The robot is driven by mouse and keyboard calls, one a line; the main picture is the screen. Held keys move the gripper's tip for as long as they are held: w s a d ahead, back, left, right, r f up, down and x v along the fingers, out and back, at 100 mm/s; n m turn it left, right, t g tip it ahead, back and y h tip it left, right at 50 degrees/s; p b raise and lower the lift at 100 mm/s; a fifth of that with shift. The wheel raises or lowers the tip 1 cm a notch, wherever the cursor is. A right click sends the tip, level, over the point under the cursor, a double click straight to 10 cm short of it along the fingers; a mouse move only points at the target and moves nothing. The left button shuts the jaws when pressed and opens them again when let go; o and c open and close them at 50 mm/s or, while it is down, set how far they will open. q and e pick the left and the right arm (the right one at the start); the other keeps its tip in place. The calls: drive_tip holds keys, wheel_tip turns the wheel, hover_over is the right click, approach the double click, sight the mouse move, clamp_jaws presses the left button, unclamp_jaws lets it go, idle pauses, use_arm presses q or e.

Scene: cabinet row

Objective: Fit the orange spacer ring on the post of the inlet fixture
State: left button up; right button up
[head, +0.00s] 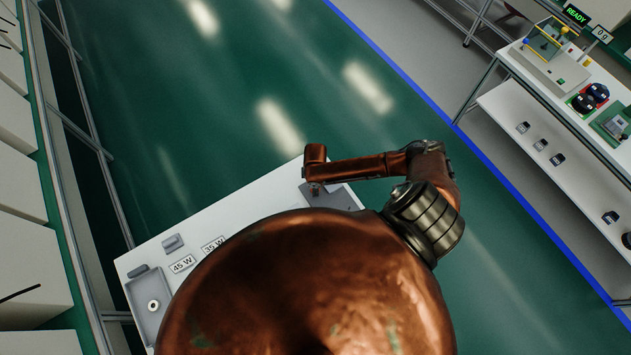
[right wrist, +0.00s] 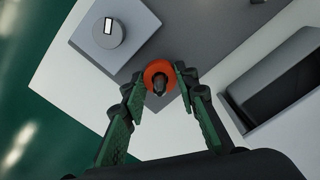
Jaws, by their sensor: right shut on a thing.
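The orange spacer ring (right wrist: 146,72) is between the fingertips of my right gripper (right wrist: 159,82) in the right wrist view, and the gripper is shut on it. A dark rounded piece (right wrist: 159,86) shows in the middle of the ring; I cannot tell whether it is the post, or whether the ring is around it or above it. Beyond the ring is a grey plate (right wrist: 128,58) with a round grey knob (right wrist: 106,32) bearing a pale label. In the head view the ring and right fingertips are hidden by my arm. My left gripper is not in view.
In the head view, a white tabletop (head: 225,205) carries a grey tray (head: 141,291), small grey blocks and 45 W and 35 W labels. A grey recessed box (right wrist: 275,85) is right of the gripper in the wrist view. A bench (head: 535,85) with devices stands across green floor.

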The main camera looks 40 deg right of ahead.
drive_tip(key=shift+f+b, duration=0.3)
drive_tip(key=shift+f, duration=0.25)
drive_tip(key=o, duration=0.9)
wheel_tip(320, 180, up, 12)
drive_tip(key=shift+s, duration=0.1)
idle(0.5)
